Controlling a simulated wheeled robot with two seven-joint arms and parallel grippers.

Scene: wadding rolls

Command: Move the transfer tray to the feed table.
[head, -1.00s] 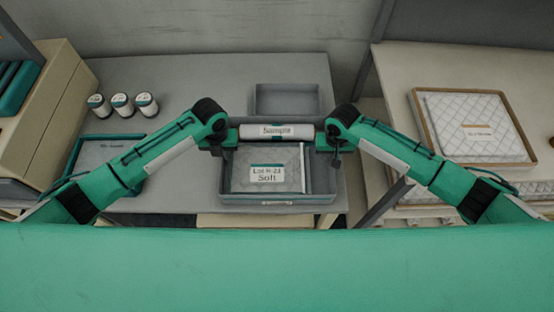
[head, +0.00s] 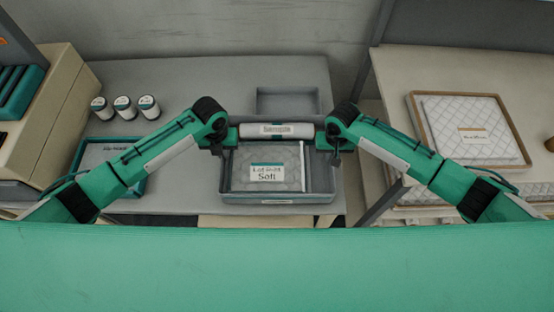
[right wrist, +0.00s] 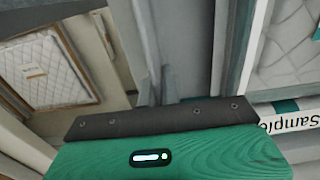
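A grey tray (head: 278,197) holds a quilted pad (head: 240,170) labelled "Soft", with a thin white strip along its right side. I take it as the transfer tray; it appears at or over the front of the grey table (head: 200,80). A white roll marked "Sample" (head: 277,131) lies across its far end. My left gripper (head: 228,142) is at the tray's far left corner, my right gripper (head: 325,142) at its far right corner. The right wrist view shows the roll (right wrist: 290,118) beside the right gripper (right wrist: 160,92). The finger grip is unclear. No table is marked as the feed table.
A smaller grey tray (head: 287,91) stands behind. The right-hand cream table (head: 395,65) bears a wood-framed quilted pad (head: 470,130).

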